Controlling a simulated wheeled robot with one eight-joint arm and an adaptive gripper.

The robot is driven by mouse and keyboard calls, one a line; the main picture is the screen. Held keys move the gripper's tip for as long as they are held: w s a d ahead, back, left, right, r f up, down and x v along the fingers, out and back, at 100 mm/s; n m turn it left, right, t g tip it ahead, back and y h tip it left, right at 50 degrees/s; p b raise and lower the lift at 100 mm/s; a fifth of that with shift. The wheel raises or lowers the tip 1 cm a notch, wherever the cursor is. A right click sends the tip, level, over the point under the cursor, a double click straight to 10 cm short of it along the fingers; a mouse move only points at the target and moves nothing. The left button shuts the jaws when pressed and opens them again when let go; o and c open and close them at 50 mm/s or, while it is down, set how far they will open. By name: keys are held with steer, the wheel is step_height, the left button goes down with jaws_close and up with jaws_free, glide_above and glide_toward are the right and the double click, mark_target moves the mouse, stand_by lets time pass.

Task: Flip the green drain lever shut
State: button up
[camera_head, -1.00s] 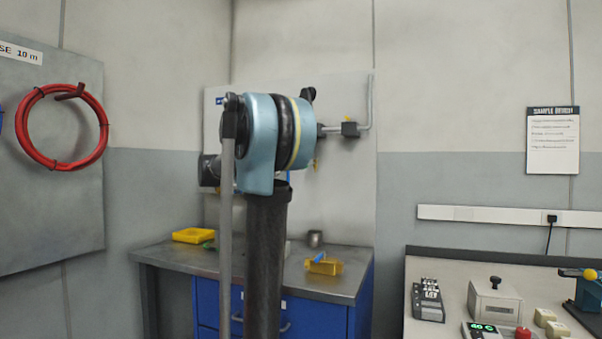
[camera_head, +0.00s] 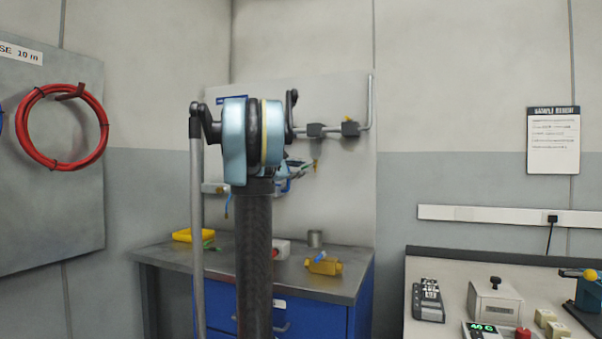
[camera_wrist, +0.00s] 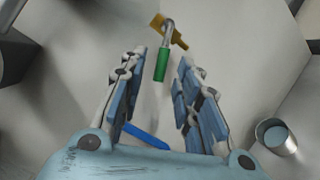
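The green drain lever (camera_wrist: 162,65) shows in the wrist view as a short green grip on a bent metal rod, joined to a brass-yellow fitting (camera_wrist: 157,22). My gripper (camera_wrist: 163,58) is open, one finger on each side of the green grip. The grip's end lies between the fingertips, with a visible gap to the right finger; contact with the left finger cannot be told. In the head view my gripper (camera_head: 288,180) is mostly hidden behind my arm, near the pipework panel (camera_head: 345,200), and the green lever cannot be made out there.
A blue bar (camera_wrist: 146,135) shows below the fingers in the wrist view. Grey pipe (camera_head: 368,105) runs along the panel.

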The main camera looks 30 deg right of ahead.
steer(key=shift+x, duration=1.15)
steer(key=shift+c, duration=0.5)
jaws_close()
steer(key=shift+w+a+r+m+y, duration=0.1)
steer(key=shift+r+m+y, duration=0.5)
steer(key=shift+m, duration=0.45)
steer(key=shift+w+a+r+m+y, duration=0.1)
steer(key=shift+r+m+y, duration=0.45)
steer(key=shift+m, duration=0.5)
steer(key=shift+o, duration=0.5)
jaws_free()
